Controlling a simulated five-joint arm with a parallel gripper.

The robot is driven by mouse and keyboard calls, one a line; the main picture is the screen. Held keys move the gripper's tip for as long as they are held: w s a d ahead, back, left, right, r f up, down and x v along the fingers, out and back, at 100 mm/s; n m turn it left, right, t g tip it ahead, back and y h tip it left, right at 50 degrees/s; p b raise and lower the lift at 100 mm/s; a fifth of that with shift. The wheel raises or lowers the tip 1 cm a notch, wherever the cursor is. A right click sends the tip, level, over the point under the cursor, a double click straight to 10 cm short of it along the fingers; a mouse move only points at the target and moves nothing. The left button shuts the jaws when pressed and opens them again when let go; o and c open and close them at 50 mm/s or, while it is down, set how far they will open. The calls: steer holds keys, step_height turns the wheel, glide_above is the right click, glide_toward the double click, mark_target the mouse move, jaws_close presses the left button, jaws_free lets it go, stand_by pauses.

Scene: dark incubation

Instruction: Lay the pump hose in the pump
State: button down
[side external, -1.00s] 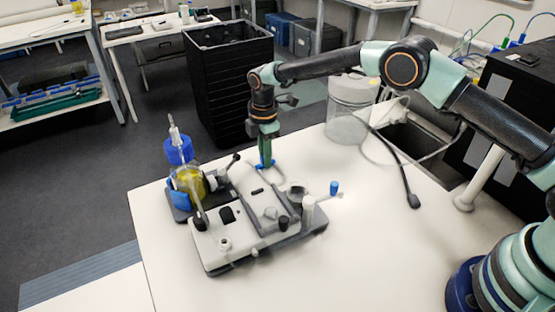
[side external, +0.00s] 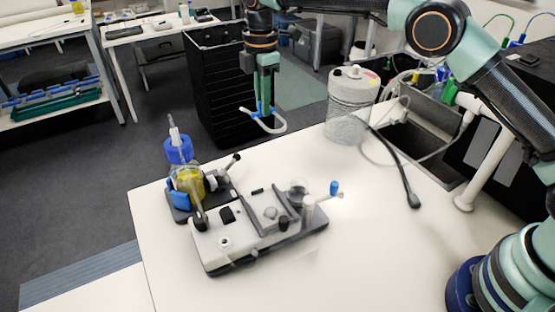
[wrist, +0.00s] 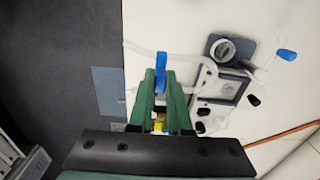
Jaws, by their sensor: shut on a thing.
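The white pump hose (side external: 277,128) hangs in a bend from my gripper (side external: 264,108), with a blue piece between the fingertips. My gripper is shut on it and points down, in the air behind the pump. The grey and white pump (side external: 225,242) stands on the white table, with a blue-tipped lever (side external: 335,187) at its right end. In the wrist view, the hose (wrist: 205,65) runs out to both sides of my gripper (wrist: 161,75). It is apart from the pump in the side view. The wrist view also shows the pump (wrist: 216,88) to the right of the fingers.
A bottle (side external: 180,152) with a blue cap and yellow liquid stands left of the pump. A clear container (side external: 350,105) stands at the back of the table, with a thin tube and a dark cable near it.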

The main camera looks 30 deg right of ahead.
step_height(320, 180, up, 4)
steer(key=shift+f, duration=0.2)
steer(key=shift+a+r, duration=0.1)
steer(key=shift+r, duration=0.05)
steer(key=shift+s+a, duration=0.2)
steer(key=shift+a, duration=0.05)
steer(key=shift+m, duration=0.3)
steer(key=s+a+f, duration=0.2)
steer(key=s+f, duration=0.1)
steer(key=s, duration=0.1)
steer(key=s+a+f, duration=0.2)
steer(key=s, duration=0.2)
steer(key=s+a+f, duration=0.3)
steer(key=s, duration=0.1)
steer(key=shift+s+f, duration=0.1)
steer(key=shift+f, duration=1.65)
steer(key=shift+f, duration=1.15)
